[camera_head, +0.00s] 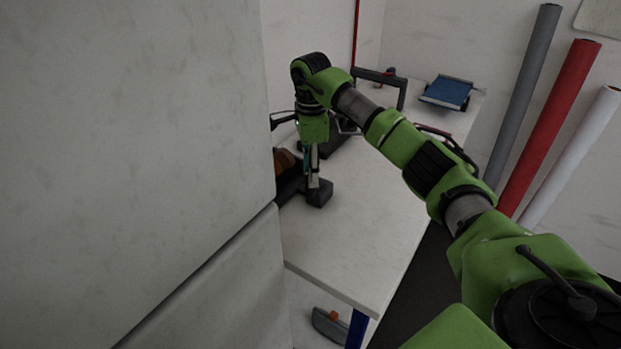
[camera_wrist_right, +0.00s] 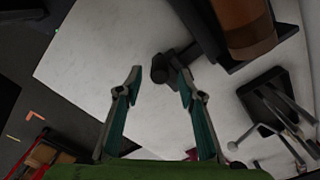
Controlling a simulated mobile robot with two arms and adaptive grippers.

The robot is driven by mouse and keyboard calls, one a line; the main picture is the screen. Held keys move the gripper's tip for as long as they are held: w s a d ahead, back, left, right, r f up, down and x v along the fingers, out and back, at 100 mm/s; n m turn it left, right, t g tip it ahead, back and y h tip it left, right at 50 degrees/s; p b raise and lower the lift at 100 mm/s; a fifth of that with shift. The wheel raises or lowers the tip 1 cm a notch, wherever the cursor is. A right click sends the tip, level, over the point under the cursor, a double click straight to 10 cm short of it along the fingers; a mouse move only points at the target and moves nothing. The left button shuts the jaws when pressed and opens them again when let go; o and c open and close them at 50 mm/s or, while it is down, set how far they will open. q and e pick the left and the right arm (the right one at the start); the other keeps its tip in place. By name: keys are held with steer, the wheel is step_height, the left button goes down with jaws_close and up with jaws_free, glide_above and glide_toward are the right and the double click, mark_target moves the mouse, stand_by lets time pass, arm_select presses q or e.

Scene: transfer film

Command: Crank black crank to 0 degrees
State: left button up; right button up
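The black crank (camera_head: 320,193) is at the left side of the white table, beside a dark machine partly hidden by the grey wall. In the right wrist view the crank's dark knob (camera_wrist_right: 160,69) sits at the end of a short black arm running to the upper right. My right gripper (camera_head: 313,182) points down over the crank. In the wrist view its two fingers (camera_wrist_right: 159,80) are apart, with the knob in the gap, nearer the right-hand finger. I cannot tell whether that finger touches it. My left gripper is not in view.
A brown cylinder (camera_wrist_right: 240,25) is on the machine by the crank. A large grey wall (camera_head: 140,130) blocks the left. A dark frame (camera_head: 390,82) and a blue tray (camera_head: 447,92) stand farther back. The near table top (camera_head: 345,250) is clear.

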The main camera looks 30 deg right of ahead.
step_height(320, 180, down, 3)
steer(key=shift+r, duration=0.2)
steer(key=shift+f+p, duration=0.35)
steer(key=shift+f, duration=0.4)
jaws_close()
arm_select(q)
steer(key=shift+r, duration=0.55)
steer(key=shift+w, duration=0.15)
arm_select(e)
steer(key=shift+w, duration=0.1)
